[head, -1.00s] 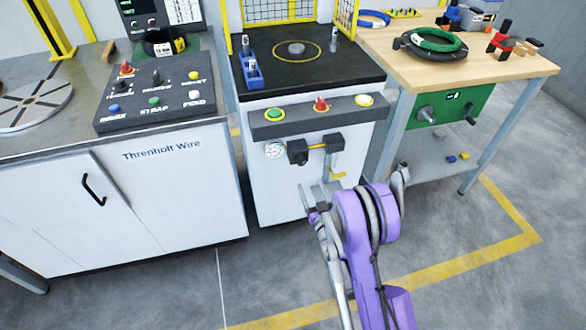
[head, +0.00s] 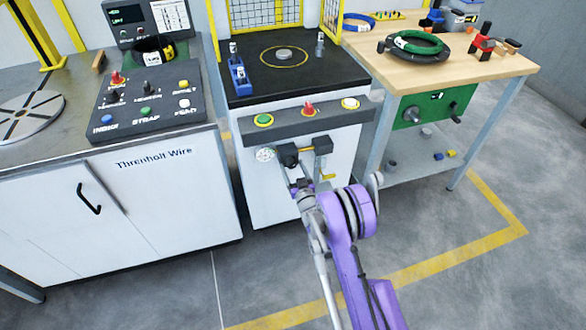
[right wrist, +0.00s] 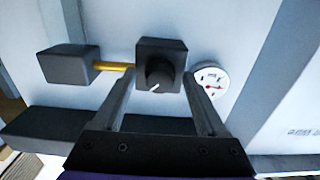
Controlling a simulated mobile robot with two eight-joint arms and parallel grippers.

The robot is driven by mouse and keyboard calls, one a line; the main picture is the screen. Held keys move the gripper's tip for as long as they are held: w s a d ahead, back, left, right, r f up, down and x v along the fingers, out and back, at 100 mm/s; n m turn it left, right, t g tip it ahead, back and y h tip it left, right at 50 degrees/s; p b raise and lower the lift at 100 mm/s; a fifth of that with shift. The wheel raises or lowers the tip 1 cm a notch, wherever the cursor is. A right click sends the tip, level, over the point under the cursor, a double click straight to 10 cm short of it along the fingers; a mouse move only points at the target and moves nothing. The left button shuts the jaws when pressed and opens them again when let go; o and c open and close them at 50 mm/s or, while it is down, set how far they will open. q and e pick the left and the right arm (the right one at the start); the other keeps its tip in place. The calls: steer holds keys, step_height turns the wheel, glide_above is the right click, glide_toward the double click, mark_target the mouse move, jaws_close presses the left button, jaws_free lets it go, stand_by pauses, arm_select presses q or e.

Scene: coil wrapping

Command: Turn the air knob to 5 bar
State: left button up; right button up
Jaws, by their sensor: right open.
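The air knob (right wrist: 160,75) is a round dark knob on a black regulator block (right wrist: 175,50). Its white mark points down and slightly left in the right wrist view. In the head view the block (head: 288,154) sits on the white cabinet front. A round white gauge (right wrist: 209,82) with a red needle is right of the knob in the right wrist view; its reading is too small to tell. My right gripper (head: 297,183) is open just below the block in the head view. Its fingers (right wrist: 160,88) lie either side of the knob; contact cannot be told. My left gripper is out of view.
A second black block (right wrist: 68,64) joins the regulator by a yellow pipe (right wrist: 113,67). A workbench (head: 440,68) stands to the right.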

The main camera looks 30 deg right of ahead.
jaws_close()
stand_by(0.3)
steer(key=shift+m, duration=0.3)
steer(key=m+b, duration=0.1)
steer(key=m, duration=0.1)
steer(key=shift+m, duration=0.4)
steer(key=m, duration=0.4)
steer(key=shift+m, duration=0.3)
steer(key=m, duration=0.4)
steer(key=shift+r, duration=0.1)
steer(key=m, duration=0.5)
steer(key=shift+m, duration=0.3)
